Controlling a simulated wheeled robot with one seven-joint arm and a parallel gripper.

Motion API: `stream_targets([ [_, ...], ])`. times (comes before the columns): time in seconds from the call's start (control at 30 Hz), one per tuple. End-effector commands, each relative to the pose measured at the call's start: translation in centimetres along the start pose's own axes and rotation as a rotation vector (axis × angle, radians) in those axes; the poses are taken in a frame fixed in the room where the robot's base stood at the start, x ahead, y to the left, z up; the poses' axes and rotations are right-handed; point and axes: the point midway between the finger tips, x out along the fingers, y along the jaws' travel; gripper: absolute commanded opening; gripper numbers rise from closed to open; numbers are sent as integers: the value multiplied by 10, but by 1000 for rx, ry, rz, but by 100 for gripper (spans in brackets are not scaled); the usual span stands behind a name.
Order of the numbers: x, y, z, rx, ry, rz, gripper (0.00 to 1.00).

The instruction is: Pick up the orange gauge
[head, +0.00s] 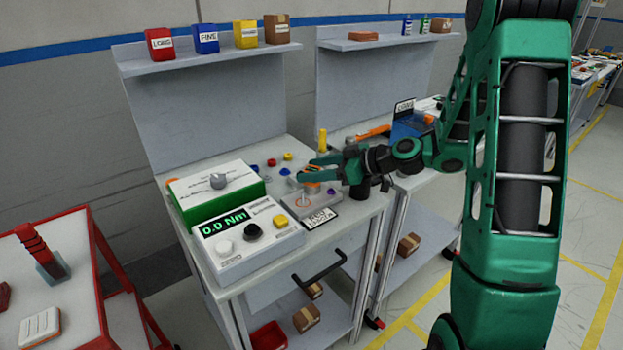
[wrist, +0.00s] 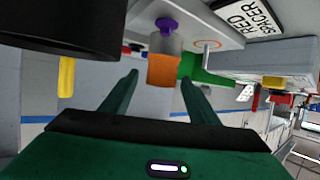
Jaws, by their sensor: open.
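The orange gauge (wrist: 162,71) shows in the wrist view as an orange block with a grey section and a purple piece (wrist: 166,26) in line with it. It lies between and just beyond the fingertips of my gripper (wrist: 159,78), with a gap on either side. In the head view, my green gripper (head: 312,171) reaches in from the right over the workbench, fingers apart and empty. There the gauge is mostly hidden by the fingers.
A grey fixture with a "RED SPACER" sign (head: 320,216) sits below my gripper. A torque readout box (head: 243,243) and a green-white box (head: 214,190) stand to the left. A yellow post (head: 322,140) stands close behind my gripper.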

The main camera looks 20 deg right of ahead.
Motion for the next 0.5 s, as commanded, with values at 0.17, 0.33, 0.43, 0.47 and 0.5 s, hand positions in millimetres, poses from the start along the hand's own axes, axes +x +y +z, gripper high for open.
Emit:
stream_targets([
  [0.17, 24, -1, 0, 0, 0, -5, 55],
  [0.33, 44, 0, 1, 0, -1, -3, 55],
  [0.43, 46, 0, 0, 1, -1, -1, 55],
  [0.47, 46, 0, 0, 1, 0, -1, 55],
  [0.5, 46, 0, 0, 1, 0, -1, 55],
])
